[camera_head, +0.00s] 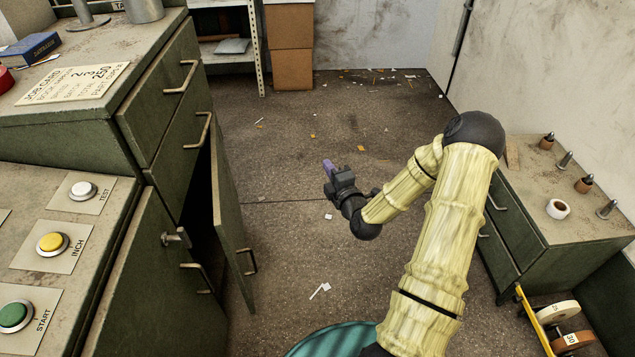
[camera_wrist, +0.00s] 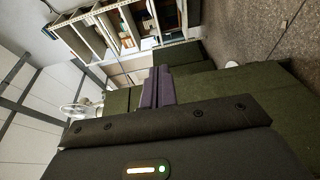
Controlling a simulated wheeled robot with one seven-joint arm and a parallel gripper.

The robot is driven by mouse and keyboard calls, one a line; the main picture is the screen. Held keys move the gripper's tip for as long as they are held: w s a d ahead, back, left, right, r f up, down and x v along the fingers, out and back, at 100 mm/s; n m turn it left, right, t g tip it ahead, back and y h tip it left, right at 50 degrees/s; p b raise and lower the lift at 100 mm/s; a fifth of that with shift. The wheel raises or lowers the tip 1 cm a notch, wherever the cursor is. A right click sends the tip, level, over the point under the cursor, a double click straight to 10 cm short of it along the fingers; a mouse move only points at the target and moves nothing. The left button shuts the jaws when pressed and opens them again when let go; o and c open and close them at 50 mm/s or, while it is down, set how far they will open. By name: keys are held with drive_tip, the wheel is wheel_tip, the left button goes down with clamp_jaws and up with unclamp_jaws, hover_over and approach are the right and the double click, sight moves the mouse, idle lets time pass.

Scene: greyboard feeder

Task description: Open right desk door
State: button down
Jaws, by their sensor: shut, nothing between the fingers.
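The green desk (camera_head: 185,30) stands along the left side of the head view. Its right door (camera_head: 228,205) stands ajar, swung out toward the floor, with a dark gap behind it. A bar handle (camera_head: 250,262) is on this door's outer face. The left door (camera_head: 150,290) looks shut, with its handle (camera_head: 197,277) and a latch (camera_head: 176,237). My gripper (camera_head: 328,166) is to the right of the ajar door, over the floor and apart from it. Its purple fingers (camera_wrist: 158,88) are together and empty in the wrist view, in front of green panels.
Open floor (camera_head: 300,230) with scraps lies between. Shelving (camera_wrist: 100,35) shows in the wrist view.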

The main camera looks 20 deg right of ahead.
drive_tip(key=s+a+p, duration=0.1)
drive_tip(key=s+a, duration=0.3)
drive_tip(key=a, duration=0.1)
drive_tip(key=shift+s+a, duration=0.3)
drive_tip(key=shift+s, duration=0.1)
